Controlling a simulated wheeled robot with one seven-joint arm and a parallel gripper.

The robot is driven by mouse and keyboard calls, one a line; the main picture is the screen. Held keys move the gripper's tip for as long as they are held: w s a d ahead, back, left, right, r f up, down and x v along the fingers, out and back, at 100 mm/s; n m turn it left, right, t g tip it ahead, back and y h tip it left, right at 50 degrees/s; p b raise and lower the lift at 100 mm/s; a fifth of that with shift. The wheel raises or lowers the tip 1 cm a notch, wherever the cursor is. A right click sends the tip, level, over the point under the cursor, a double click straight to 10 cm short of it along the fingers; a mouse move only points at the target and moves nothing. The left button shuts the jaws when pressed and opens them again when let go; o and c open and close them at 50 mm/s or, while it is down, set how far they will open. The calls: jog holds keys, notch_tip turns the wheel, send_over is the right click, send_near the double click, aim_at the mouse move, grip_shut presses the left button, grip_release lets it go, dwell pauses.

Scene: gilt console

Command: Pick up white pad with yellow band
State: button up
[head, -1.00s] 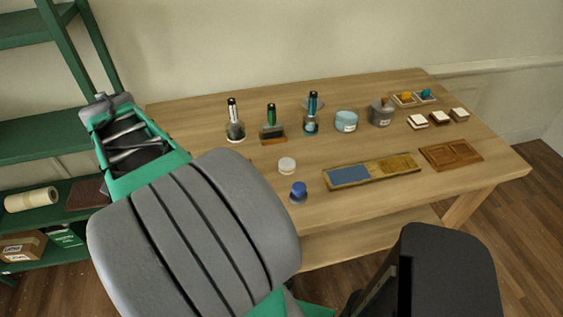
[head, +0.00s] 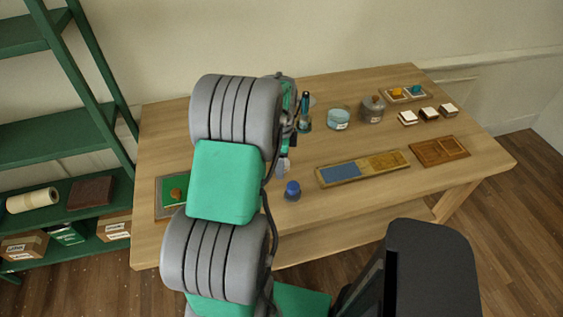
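Three small white-topped pads stand in a row at the right of the table: a left pad (head: 407,118), a middle pad (head: 429,114) and a right pad (head: 448,110). They are apart from one another. Their sides look brownish or dark; a yellow band cannot be made out on any of them. My arm stands up in the middle of the head view. Its far end, with my gripper (head: 290,108), is mostly hidden behind the arm, near a teal bottle, well left of the pads. The fingers cannot be made out.
A two-part tray (head: 405,94) stands behind the pads, a grey jar (head: 372,109) and light-blue jar (head: 339,117) to their left. A brown wooden tray (head: 439,151) and blue-and-gold board (head: 362,168) lie in front.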

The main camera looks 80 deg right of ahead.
jog(key=shift+f, duration=0.2)
jog(key=c, duration=1.4)
